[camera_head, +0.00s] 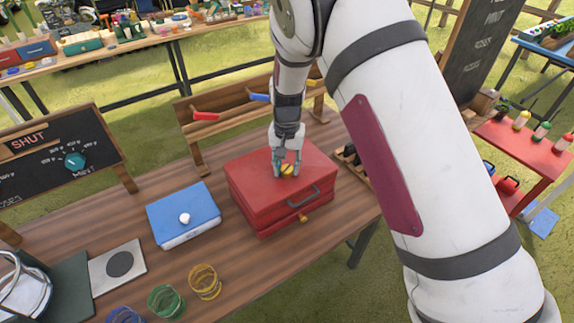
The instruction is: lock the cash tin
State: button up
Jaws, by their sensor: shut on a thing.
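A red box (258,201), which looks like the cash tin, stands on the wooden table with its lid down. It has a dark handle (303,198) on its front edge and a small yellow knob (303,218) low on the front. My gripper (287,172) points down at the top of the red box and is shut on a small yellow piece (287,169) there. The fingers partly hide this piece, so I cannot tell whether it is a knob or a key.
A blue box (182,213) with a white knob stands to the left. A wooden rack (222,114) with coloured levers stands behind. A "SHUT" board (58,157) with a teal dial is at left.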

aim_at(287, 168)
jog(key=n+b, duration=0.2)
jog(key=n, duration=0.4)
jog(key=shift+w, duration=0.1)
jog(key=n+b, duration=0.1)
jog(key=n, duration=0.3)
jog(key=shift+b, duration=0.3)
jog(key=shift+n+b, duration=0.6)
jog(key=shift+n, duration=1.2)
jog(key=o, duration=1.2)
notch_tip(287, 168, up, 12)
jog(key=shift+f, duration=0.1)
